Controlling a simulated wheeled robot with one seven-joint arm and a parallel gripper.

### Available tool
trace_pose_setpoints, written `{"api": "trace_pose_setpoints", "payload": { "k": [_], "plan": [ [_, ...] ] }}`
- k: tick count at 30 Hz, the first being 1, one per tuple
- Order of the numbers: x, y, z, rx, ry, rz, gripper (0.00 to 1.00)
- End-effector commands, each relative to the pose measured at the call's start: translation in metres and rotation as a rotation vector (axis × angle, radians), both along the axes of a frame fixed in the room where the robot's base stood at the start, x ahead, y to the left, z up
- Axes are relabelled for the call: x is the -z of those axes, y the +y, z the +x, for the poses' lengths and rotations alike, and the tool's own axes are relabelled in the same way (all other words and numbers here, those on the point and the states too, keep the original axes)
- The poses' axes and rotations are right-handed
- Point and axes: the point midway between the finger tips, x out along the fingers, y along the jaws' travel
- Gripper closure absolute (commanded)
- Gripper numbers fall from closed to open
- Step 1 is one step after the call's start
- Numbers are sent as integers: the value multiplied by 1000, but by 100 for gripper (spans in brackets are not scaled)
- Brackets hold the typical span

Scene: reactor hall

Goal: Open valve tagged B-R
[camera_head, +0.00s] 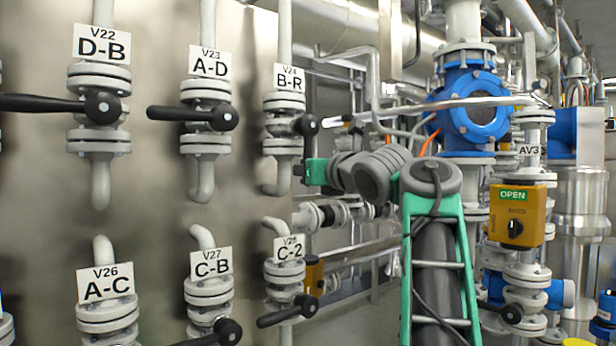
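The valve tagged B-R (283,140), also marked V24, is on a vertical grey pipe right of valve A-D. Its white tag (289,78) sits above the flanges. Its round black handle hub (306,124) faces me; I cannot make out clearly which way its lever points. My arm rises at centre right and reaches left through grey joints. Its far end, with my gripper (312,171), shows as a small green and dark part just below and right of the B-R hub, apparently apart from it. The fingers cannot be made out.
Valves D-B (99,108) and A-D (207,117) have horizontal black levers to the left. Valves A-C (107,308), C-B (208,300) and C-2 (285,278) sit below. A blue valve (475,108), pipes and a yellow OPEN box (517,215) crowd the right.

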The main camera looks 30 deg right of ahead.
Motion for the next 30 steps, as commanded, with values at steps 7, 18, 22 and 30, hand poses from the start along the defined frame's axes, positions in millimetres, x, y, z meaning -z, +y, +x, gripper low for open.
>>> {"api": "trace_pose_setpoints", "payload": {
  "k": [7, 18, 22, 30],
  "plan": [
    [2, -3, 1, 3, 2, -10, 100],
    [0, -2, 0, 2, -1, -10, 68],
    [0, -1, 0, 0, -2, -10, 58],
    [-1, -1, -3, 1, -4, -11, 58]
  ]
}}
